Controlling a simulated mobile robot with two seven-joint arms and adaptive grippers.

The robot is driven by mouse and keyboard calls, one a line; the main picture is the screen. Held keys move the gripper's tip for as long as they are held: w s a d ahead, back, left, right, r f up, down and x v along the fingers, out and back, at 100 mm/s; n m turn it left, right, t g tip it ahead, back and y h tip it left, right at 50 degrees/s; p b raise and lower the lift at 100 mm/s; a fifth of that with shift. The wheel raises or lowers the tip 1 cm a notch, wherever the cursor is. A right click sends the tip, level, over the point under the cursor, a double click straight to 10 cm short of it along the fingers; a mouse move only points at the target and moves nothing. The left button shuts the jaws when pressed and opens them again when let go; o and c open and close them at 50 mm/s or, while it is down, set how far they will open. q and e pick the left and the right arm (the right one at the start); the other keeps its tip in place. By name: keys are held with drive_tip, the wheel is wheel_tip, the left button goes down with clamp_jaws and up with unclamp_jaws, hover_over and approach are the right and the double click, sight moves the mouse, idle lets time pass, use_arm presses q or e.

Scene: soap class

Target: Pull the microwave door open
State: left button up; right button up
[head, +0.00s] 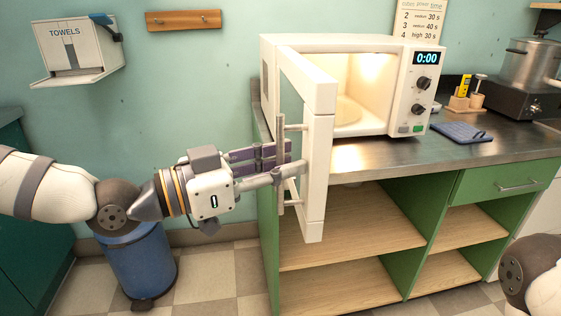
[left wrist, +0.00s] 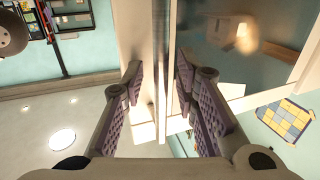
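The white microwave (head: 385,65) stands on the counter with its door (head: 318,150) swung wide open towards me, showing the lit, empty-looking inside. The door's upright bar handle (head: 281,130) is on the door's left side in the head view. My left gripper (head: 275,163) is at the handle, its fingers reaching either side of it. In the left wrist view the handle (left wrist: 160,60) runs upright between the two fingers, with a narrow gap seen on each side, so they look open around it. My right gripper is out of view; only part of my right arm shows at the lower right.
The metal counter (head: 425,150) tops green cabinets with open wooden shelves (head: 350,232) below the door. A blue bin (head: 142,262) stands on the floor behind my left arm. A blue cloth (head: 462,132) and a pot (head: 530,63) are right of the microwave.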

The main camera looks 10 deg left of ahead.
use_arm(q)
drive_tip(key=v, duration=0.7)
drive_tip(key=shift+a, duration=0.15)
drive_tip(key=shift+s, duration=0.15)
drive_tip(key=s+d+f+n+g+y, duration=0.2)
drive_tip(key=s+f+n+g+y, duration=0.3)
drive_tip(key=f, duration=0.7)
drive_tip(key=s+d+f+n+g, duration=0.1)
drive_tip(key=s+d+f+n, duration=0.15)
drive_tip(key=s+f, duration=0.65)
drive_tip(key=s+a+f+n+g+y+p, duration=0.1)
drive_tip(key=s+a+f+g+y, duration=0.2)
drive_tip(key=s+a+f, duration=0.4)
drive_tip(key=s+a+f+n+g+y, duration=0.2)
drive_tip(key=s+a+f+g+y, duration=0.2)
drive_tip(key=s+f, duration=0.6)
drive_tip(key=s+a+y, duration=0.2)
drive_tip(key=s+a, duration=0.1)
drive_tip(key=s, duration=0.1)
drive_tip(key=shift+s+a+y+p, duration=0.2)
drive_tip(key=shift+s+y+p, duration=0.1)
drive_tip(key=shift+p, duration=0.1)
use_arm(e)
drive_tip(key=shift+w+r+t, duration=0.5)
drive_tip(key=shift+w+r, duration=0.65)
